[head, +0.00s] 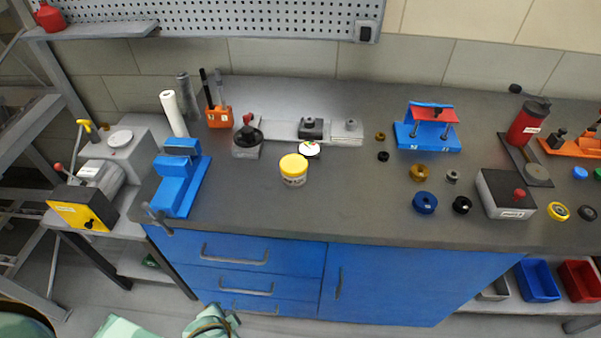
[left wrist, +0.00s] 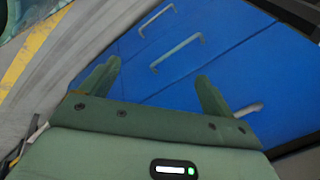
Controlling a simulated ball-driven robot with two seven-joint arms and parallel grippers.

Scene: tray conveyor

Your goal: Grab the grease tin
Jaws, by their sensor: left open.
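The grease tin (head: 293,171) is a small white tub with a yellow lid and a label. In the head view it stands upright on the dark grey bench top, left of the middle and back from the front edge. My left gripper (left wrist: 158,88) shows in the left wrist view with its two green fingers wide apart and nothing between them. It faces the blue drawer front of the bench, away from the tin. The tin is not in the left wrist view. Green parts of mine show at the bottom left of the head view. My right gripper is not seen.
A blue vise (head: 179,182) stands at the bench's left end. The bench between the tin and the front edge is clear.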

